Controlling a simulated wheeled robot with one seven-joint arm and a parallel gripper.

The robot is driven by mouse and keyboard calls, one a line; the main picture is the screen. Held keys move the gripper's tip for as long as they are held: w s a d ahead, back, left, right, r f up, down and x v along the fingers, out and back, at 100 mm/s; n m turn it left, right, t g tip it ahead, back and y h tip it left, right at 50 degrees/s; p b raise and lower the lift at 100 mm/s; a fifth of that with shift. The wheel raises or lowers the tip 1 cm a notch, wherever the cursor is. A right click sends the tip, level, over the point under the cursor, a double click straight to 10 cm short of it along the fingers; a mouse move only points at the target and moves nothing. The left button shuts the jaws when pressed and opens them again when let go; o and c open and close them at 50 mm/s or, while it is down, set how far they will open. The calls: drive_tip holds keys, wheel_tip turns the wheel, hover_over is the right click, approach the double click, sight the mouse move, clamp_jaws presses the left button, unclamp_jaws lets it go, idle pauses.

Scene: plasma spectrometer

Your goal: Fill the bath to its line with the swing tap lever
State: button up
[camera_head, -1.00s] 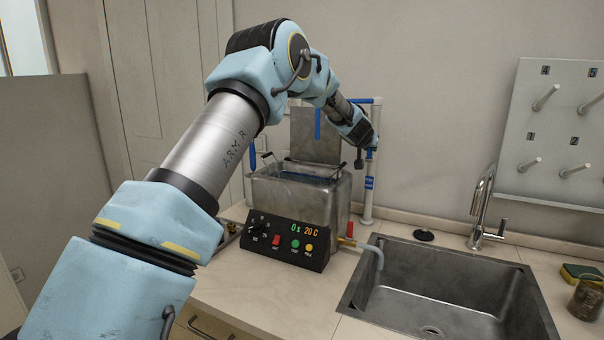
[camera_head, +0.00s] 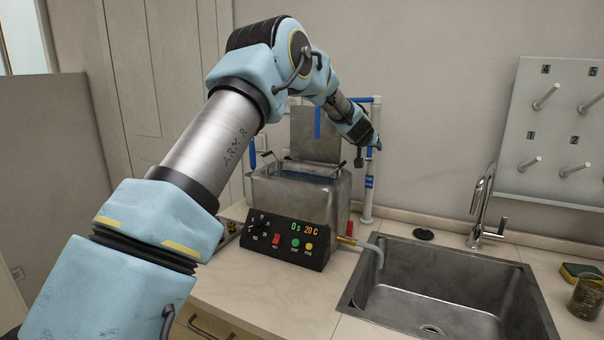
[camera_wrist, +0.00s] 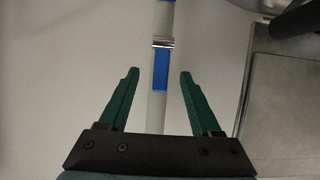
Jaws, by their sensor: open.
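The bath (camera_head: 322,205) is a steel tank with its lid raised behind it, and blue water (camera_head: 305,175) shows inside. A white upright pipe (camera_head: 366,205) with blue bands stands at its right rear. The arm hides part of the pipework in the head view, and I cannot clearly make out the lever or the fill line.
The control panel (camera_head: 285,240) on the bath's front reads 0 s and 20 C. A red-handled drain valve (camera_head: 348,230) with a grey spout points toward the sink (camera_head: 450,290). A faucet (camera_head: 483,210) and a pegboard (camera_head: 560,130) are at the right.

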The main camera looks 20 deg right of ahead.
drive_tip(key=b+v, duration=0.3)
drive_tip(key=v, duration=0.5)
drive_tip(key=shift+s+a+r, duration=0.15)
drive_tip(key=shift+s+a, duration=0.1)
drive_tip(key=s+a+f+n+g+y, duration=0.1)
drive_tip(key=s+a+f+y, duration=0.15)
drive_tip(key=a, duration=0.65)
drive_tip(key=s+a+f+n+g+y, duration=0.1)
drive_tip(key=a+f, duration=0.2)
drive_tip(key=a, duration=0.7)
drive_tip(key=s+a+f+n+g+y, duration=0.1)
drive_tip(key=a+f, duration=0.2)
drive_tip(key=a, duration=0.6)
drive_tip(key=s+a+f+n+g+y, duration=0.2)
drive_tip(key=s+a+f, duration=0.2)
drive_tip(key=s+a, duration=0.6)
drive_tip(key=s+a+f+n+g+y, duration=0.2)
drive_tip(key=s+a+f, duration=0.3)
drive_tip(key=s+a, duration=0.6)
drive_tip(key=shift+s+a+g, duration=0.25)
drive_tip(key=shift+a+g, duration=0.15)
drive_tip(key=shift+a, duration=0.4)
